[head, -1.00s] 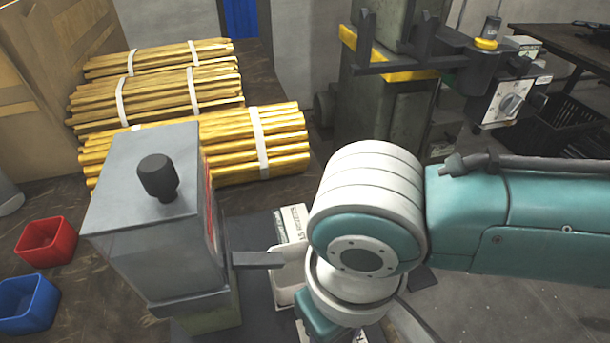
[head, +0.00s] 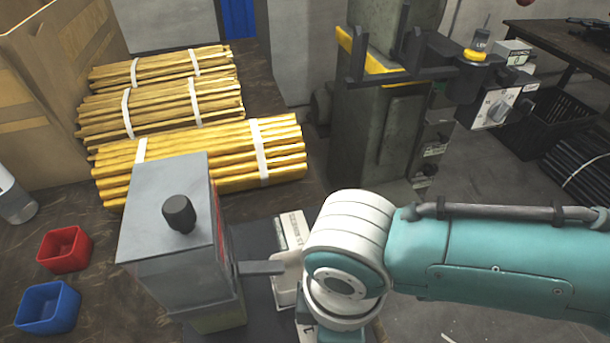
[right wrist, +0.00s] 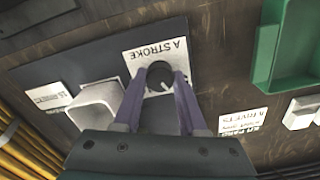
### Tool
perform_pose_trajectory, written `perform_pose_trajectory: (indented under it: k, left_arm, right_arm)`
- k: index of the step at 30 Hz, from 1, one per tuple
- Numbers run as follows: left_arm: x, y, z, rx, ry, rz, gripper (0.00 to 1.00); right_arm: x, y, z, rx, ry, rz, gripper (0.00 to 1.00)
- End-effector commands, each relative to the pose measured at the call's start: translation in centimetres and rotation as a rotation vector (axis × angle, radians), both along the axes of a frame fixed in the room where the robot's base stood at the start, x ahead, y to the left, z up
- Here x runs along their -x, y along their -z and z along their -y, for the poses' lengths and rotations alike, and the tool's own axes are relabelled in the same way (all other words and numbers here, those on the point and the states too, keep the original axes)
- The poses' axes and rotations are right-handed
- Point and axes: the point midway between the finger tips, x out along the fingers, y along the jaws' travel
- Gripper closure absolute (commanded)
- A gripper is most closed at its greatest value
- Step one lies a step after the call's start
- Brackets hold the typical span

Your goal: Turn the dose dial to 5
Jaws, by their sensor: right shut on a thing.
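In the right wrist view a round black knob (right wrist: 160,74) with a white mark sits on a panel beside a white label reading "A STROKE" (right wrist: 157,55). My right gripper (right wrist: 161,84) has its two purple fingers on either side of this knob, shut on it. No numbers around the knob are readable, and no label reading "dose" is legible. In the head view my right arm hides the gripper and the knob. Another dial (head: 497,112) shows on a box at the back right, far from my gripper. My left gripper is not in view.
A grey press head (head: 165,245) with a black top knob stands left of my right arm. Bundles of yellow rods (head: 200,150), a red bin (head: 64,250) and a blue bin (head: 48,308) lie on the bench. A green tray (right wrist: 290,50) shows in the wrist view.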

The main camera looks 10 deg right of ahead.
Motion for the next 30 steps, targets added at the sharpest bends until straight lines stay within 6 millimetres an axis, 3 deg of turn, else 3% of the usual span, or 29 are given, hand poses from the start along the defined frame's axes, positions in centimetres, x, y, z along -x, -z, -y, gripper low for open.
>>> perform_pose_trajectory:
  k: [12, 30]
  left_arm:
    - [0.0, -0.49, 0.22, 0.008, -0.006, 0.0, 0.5]
    - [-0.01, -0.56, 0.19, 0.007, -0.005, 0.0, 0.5]
  right_arm:
    - [0.0, -0.06, -0.1, -0.002, -0.271, 0.0, 1.0]
    - [-0.01, -0.04, -0.13, -0.003, -0.351, 0.001, 1.0]
